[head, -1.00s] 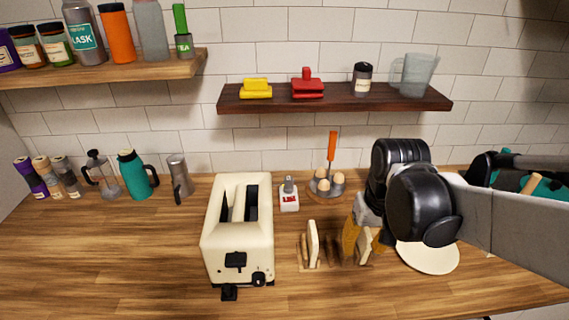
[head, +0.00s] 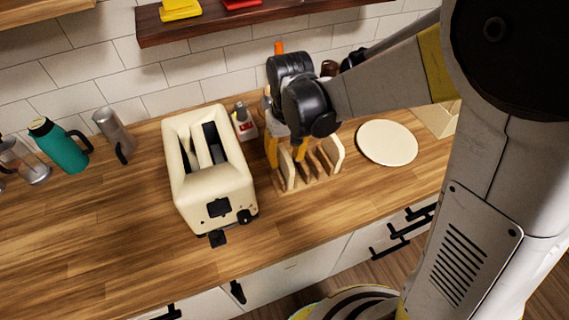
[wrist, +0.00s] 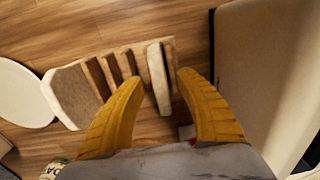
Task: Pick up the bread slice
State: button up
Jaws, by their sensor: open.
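Two bread slices stand upright in a wooden rack (wrist: 122,66). One slice (wrist: 158,78) is at the rack's end nearest the toaster; it shows in the head view (head: 286,168) below my gripper. The other slice (wrist: 70,97) is at the far end of the rack, also seen in the head view (head: 333,153). My gripper (wrist: 160,79) is open and points down, with its yellow fingertips on either side of the toaster-side slice. I cannot tell whether the fingers touch it.
A cream toaster (head: 213,172) stands close to the left of the rack in the head view. A white plate (head: 387,143) lies to the right. A small red-labelled bottle (head: 244,123) stands behind the rack. The counter at left front is clear.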

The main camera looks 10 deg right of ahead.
notch_tip(320, 180, down, 3)
jog(key=shift+a+r, duration=0.1)
grip_shut()
jog(key=shift+r, duration=0.1)
